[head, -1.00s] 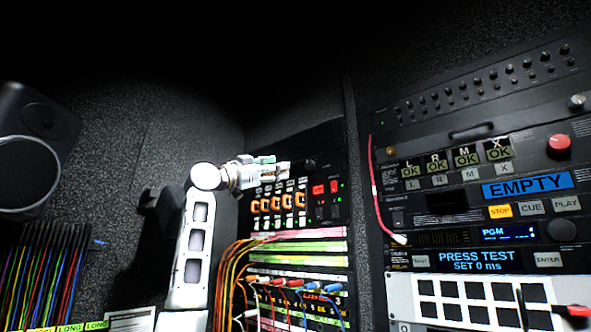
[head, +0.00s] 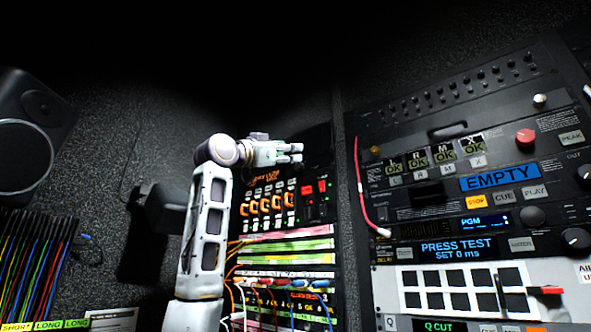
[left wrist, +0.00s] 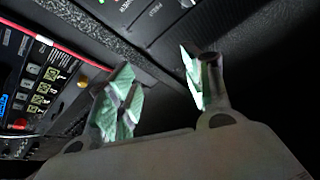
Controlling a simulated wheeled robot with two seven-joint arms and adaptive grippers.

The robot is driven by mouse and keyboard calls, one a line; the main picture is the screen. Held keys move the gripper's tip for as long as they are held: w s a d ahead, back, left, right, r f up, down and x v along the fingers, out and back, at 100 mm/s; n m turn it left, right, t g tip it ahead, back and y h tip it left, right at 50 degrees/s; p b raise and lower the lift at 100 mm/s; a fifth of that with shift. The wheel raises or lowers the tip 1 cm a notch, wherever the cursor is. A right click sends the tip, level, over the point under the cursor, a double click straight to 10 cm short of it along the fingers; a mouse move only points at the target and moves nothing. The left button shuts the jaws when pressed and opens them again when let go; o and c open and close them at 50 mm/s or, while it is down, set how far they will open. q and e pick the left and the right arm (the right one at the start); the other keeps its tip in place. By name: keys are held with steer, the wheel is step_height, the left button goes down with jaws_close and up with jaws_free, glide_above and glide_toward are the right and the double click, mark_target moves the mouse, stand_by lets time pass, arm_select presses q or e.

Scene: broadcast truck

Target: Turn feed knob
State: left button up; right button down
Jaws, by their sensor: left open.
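My left gripper (head: 298,153) is in front of the top of the left rack panel (head: 318,170), pointing right. In the left wrist view its two green-padded fingers (left wrist: 158,95) are spread apart, with nothing held between them. No knob can be clearly identified as the feed knob. The panel's upper strip, around the fingertips, is dark and partly covered by my gripper. I cannot tell whether the fingers touch it. My right gripper is in neither view.
Orange switches (head: 264,203) and red lit buttons (head: 307,189) sit below my gripper, with patch cables lower down. The right rack has a red knob (head: 525,138), a blue EMPTY display (head: 499,178) and a hanging red cable (head: 360,190). A speaker (head: 35,125) stands far left.

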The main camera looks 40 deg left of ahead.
arm_select(q)
steer(key=shift+w+a+f+n+g+y, duration=0.25)
steer(key=shift+a+n+y, duration=0.7)
steer(key=shift+n, duration=1.8)
steer(key=shift+w+a+f+n+g+y, duration=0.25)
steer(key=shift+a+n+y, duration=0.7)
steer(key=shift+n, duration=1.85)
steer(key=shift+w+a+f+n+g+y, duration=0.1)
steer(key=shift+a+f+n+y, duration=0.35)
steer(key=shift+n+y, duration=1.65)
steer(key=shift+r+n+h, duration=0.1)
steer(key=shift+n+h, duration=0.55)
steer(key=shift+h, duration=0.05)
steer(key=shift+a, duration=0.1)
steer(key=p, duration=0.5)
glide_toward(297, 166)
steer(key=shift+x, duration=2.35)
steer(key=shift+p+x, duration=0.95)
steer(key=shift+x, duration=1.2)
